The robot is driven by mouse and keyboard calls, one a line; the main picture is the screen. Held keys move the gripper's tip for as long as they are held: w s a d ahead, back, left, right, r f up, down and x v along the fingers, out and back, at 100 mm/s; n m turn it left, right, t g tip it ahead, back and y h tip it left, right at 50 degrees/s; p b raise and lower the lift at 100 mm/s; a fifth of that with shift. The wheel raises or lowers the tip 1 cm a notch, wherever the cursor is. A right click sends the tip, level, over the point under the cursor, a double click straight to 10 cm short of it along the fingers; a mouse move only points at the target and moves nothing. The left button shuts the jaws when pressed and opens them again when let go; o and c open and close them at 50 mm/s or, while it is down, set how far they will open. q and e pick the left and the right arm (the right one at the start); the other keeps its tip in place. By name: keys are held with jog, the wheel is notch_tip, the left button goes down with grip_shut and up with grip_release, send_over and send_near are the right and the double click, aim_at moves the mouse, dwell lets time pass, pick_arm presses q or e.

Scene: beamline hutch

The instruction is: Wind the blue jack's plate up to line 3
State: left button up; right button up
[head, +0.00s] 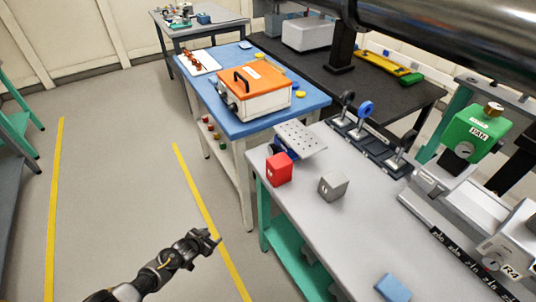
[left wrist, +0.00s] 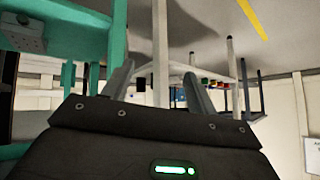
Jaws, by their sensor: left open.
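The blue jack (head: 279,151) stands at the far left corner of the grey bench, mostly hidden under its perforated silver plate (head: 300,138) and behind a red block. The plate looks tilted in the picture. No line marks or numbers on the jack can be made out, so the plate's height cannot be read. My left gripper (head: 207,240) is over the floor, left of the grey bench and well apart from the jack. In the left wrist view its fingers (left wrist: 158,75) are spread with nothing between them. My right gripper is not in view.
The grey bench (head: 300,225) also holds a red block (head: 279,169), a grey block (head: 333,186) and a blue block (head: 393,288). Optic mounts and a green-topped device (head: 475,132) stand on its right. A blue table (head: 237,125) carries an orange-lidded case (head: 254,90). Floor to the left is clear.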

pick_arm(q)
jog(key=w+d+r+m+t+h+b, duration=0.1)
jog(key=w+d+r+m, duration=0.1)
jog(key=w+r, duration=0.4)
jog(key=w+d+r+m+t+h, duration=0.1)
jog(key=w+r, duration=0.6)
jog(key=r, duration=0.9)
jog(key=w+d+r+m+t+h+b, duration=0.1)
jog(key=w+d+r+m+h, duration=0.2)
jog(key=w+r, duration=0.4)
notch_tip(320, 180, up, 4)
jog(key=shift+w+f+t+b, duration=0.1)
jog(key=shift+t+b, duration=0.2)
jog(key=shift+b, duration=0.05)
jog(key=g+h, duration=0.3)
jog(key=g, duration=0.1)
send_near(270, 150)
jog(key=x, duration=0.9)
jog(key=shift+d, duration=0.2)
